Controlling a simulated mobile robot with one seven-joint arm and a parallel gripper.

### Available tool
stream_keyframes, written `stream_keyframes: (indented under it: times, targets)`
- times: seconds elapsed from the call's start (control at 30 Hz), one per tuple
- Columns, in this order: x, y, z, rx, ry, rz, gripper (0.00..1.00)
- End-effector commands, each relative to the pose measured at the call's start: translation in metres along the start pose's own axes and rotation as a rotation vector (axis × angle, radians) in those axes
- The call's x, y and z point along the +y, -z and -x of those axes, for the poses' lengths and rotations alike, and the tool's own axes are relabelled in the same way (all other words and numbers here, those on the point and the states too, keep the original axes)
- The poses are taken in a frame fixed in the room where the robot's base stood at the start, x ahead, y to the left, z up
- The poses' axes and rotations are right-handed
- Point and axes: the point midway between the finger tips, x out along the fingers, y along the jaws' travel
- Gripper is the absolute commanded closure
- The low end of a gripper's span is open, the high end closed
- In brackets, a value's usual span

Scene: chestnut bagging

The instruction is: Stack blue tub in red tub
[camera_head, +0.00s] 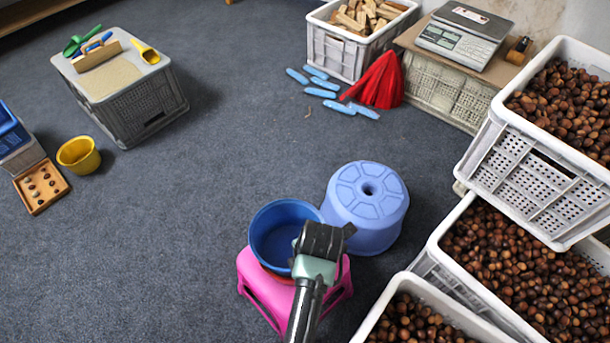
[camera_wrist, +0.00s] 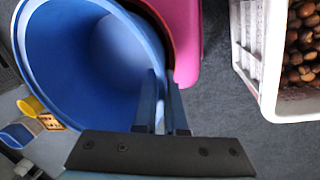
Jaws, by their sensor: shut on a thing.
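The blue tub (camera_head: 277,232) is above the pink stool in the head view, with its open mouth up and seemingly a little tilted. It fills the upper left of the wrist view (camera_wrist: 70,65). A thin strip of the red tub (camera_head: 268,270) shows below it, and a dark red rim (camera_wrist: 158,28) shows beside it in the wrist view. Most of the red tub is hidden, so I cannot tell how deep the blue tub sits in it. My gripper (camera_wrist: 165,115) is shut on the blue tub's wall at its near right side; it also shows in the head view (camera_head: 312,245).
The pink stool (camera_head: 258,290) bears the tubs. A blue round stool (camera_head: 368,205) stands close behind right. Crates of chestnuts (camera_head: 440,250) crowd the right. A yellow bucket (camera_head: 78,155) and grey crate (camera_head: 150,105) stand left. The carpet at left centre is clear.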

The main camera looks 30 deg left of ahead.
Motion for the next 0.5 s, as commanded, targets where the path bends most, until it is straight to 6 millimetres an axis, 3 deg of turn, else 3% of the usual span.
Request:
stream_keyframes:
  times: [0.03,0.4,0.5]
  targets:
    - [-0.0016,0.0001,-0.0080,0.000,0.000,0.001,1.00]
    - [-0.0017,-0.0002,-0.0097,-0.001,-0.001,0.000,1.00]
    - [-0.0018,-0.0002,-0.0095,-0.001,-0.001,0.000,0.77]
